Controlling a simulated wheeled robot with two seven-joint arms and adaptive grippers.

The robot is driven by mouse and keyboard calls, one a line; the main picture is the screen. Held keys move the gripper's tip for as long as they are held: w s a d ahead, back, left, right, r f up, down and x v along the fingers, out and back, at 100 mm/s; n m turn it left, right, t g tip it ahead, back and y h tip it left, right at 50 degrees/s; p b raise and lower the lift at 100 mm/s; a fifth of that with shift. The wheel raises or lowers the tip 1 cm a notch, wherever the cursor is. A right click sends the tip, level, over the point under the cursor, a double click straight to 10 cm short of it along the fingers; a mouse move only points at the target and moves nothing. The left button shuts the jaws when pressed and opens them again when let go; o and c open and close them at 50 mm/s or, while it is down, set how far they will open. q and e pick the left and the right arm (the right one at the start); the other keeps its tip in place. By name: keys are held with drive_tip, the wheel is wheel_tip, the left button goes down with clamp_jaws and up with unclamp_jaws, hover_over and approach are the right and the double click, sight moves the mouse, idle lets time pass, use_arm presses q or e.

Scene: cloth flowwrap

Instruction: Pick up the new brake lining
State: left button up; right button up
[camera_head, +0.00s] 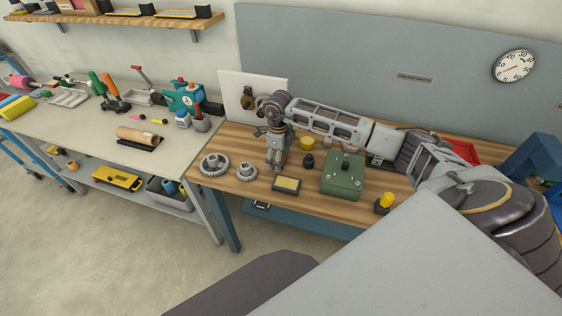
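My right arm reaches in from the right over the wooden bench, and its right gripper (276,165) points down at the bench's left part. Its fingers are small here; I cannot tell whether they are open or hold anything. A small dark-edged block with a tan top (287,185) lies just in front of the gripper, apart from it. I cannot tell for sure which thing is the new brake lining. My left gripper is not in view.
Two grey gear-like parts (214,164) (246,171) lie left of the gripper. A green box (343,175), a black knob-like part (308,161), a yellow round piece (306,143) and a yellow-topped part (384,202) stand to the right. A cluttered grey bench (88,135) adjoins at left.

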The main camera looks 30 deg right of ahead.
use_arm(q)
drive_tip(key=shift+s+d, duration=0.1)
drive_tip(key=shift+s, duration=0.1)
use_arm(e)
drive_tip(key=shift+c, duration=0.5)
drive_tip(key=c, duration=1)
drive_tip(key=shift+r, duration=0.6)
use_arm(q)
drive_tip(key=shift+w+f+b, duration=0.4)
use_arm(e)
wheel_tip(320, 180, up, 8)
drive_tip(key=shift+r, duration=0.25)
